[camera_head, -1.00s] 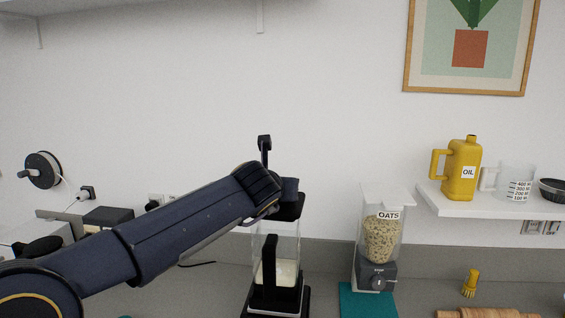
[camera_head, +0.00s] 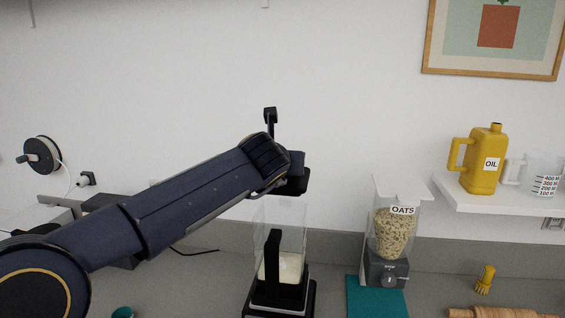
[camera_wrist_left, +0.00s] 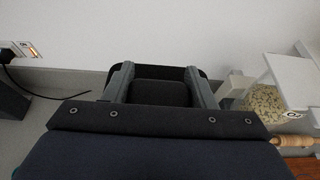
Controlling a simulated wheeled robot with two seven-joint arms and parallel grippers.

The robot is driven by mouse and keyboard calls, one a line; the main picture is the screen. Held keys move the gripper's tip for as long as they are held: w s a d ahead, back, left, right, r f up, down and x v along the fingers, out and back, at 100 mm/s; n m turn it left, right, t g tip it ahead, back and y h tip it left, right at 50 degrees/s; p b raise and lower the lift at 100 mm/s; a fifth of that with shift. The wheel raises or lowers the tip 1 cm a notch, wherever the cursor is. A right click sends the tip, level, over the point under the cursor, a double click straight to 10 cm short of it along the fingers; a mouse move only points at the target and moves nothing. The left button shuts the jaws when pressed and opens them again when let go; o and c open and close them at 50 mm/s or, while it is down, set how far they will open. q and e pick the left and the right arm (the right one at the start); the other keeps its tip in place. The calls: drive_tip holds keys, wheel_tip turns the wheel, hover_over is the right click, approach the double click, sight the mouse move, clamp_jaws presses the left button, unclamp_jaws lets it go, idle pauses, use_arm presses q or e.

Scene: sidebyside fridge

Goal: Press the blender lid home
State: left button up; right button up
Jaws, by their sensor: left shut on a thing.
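The blender (camera_head: 283,290) stands on the counter, a clear jar (camera_head: 297,215) with pale contents and a black handle on a black base. My left gripper (camera_wrist_left: 160,72) is shut on the black blender lid (camera_wrist_left: 160,93), with a finger on either side of it. In the head view the lid (camera_head: 295,187) shows just above the jar's rim and a little to its right. It looks apart from the jar, but the arm hides part of the rim. My right gripper is not in view.
A shelf (camera_head: 500,204) at right holds a yellow oil jug (camera_head: 482,165) and a measuring jug (camera_head: 543,175). A yellow brush (camera_head: 485,280) and wooden item (camera_head: 500,313) lie further right.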

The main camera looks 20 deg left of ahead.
sight(276, 192)
use_arm(q)
drive_tip(key=shift+f+b, duration=1.95)
drive_tip(key=shift+f, duration=0.8)
drive_tip(key=shift+p, duration=0.65)
drive_tip(key=shift+f+b, duration=0.95)
drive_tip(key=shift+f, duration=0.25)
drive_tip(key=o, duration=0.9)
drive_tip(key=shift+o, duration=0.2)
drive_tip(key=shift+s, duration=0.1)
drive_tip(key=b+v, duration=0.1)
drive_tip(key=v, duration=0.6)
drive_tip(key=shift+s+r, duration=0.25)
drive_tip(key=shift+s, duration=0.05)
